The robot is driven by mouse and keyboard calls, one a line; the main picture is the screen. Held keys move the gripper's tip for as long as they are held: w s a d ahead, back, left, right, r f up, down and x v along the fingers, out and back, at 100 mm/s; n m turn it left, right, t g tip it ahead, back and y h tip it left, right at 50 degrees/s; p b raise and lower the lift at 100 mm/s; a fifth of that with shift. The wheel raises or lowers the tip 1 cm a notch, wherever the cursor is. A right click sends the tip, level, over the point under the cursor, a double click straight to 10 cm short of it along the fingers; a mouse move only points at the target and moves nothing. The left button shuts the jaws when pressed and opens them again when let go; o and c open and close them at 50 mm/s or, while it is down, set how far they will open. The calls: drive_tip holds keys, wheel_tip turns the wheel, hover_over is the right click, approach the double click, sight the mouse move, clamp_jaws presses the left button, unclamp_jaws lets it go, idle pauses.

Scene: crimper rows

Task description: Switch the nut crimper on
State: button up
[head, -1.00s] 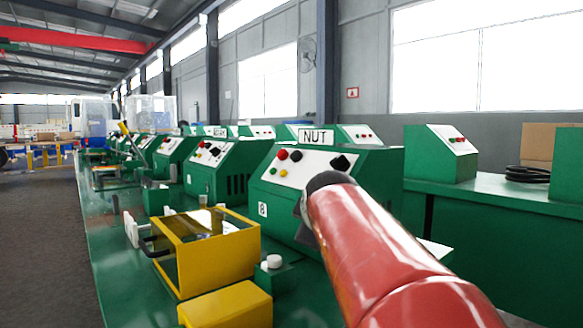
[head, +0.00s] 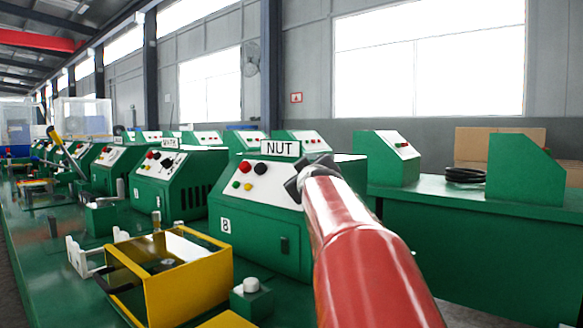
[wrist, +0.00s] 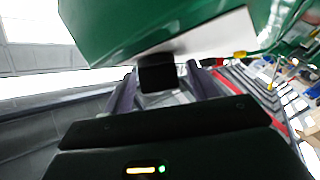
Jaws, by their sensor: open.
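The nut crimper (head: 260,235) is a green machine with a NUT sign (head: 280,148) on top. Its white sloped panel carries a red button (head: 246,167), a round black control (head: 261,168), a green button (head: 236,184) and a yellow button (head: 247,187). My gripper (head: 308,175) is at the panel's right end and hides that part in the head view. In the wrist view, a square black knob (wrist: 158,73) stands out from the white panel (wrist: 205,38), between the two fingertips of my gripper (wrist: 161,80). The fingers are open, with gaps beside the knob. Whether it has turned cannot be told.
A yellow guard box (head: 190,285) and a white-topped green button block (head: 251,297) stand in front on the bench. A similar machine (head: 178,185) stands to the left. Behind are another bench (head: 460,240), green consoles and a black cable coil (head: 466,175).

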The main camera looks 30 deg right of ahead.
drive_tip(key=shift+w+d, duration=0.1)
drive_tip(key=shift+w, duration=0.05)
drive_tip(key=c, duration=1)
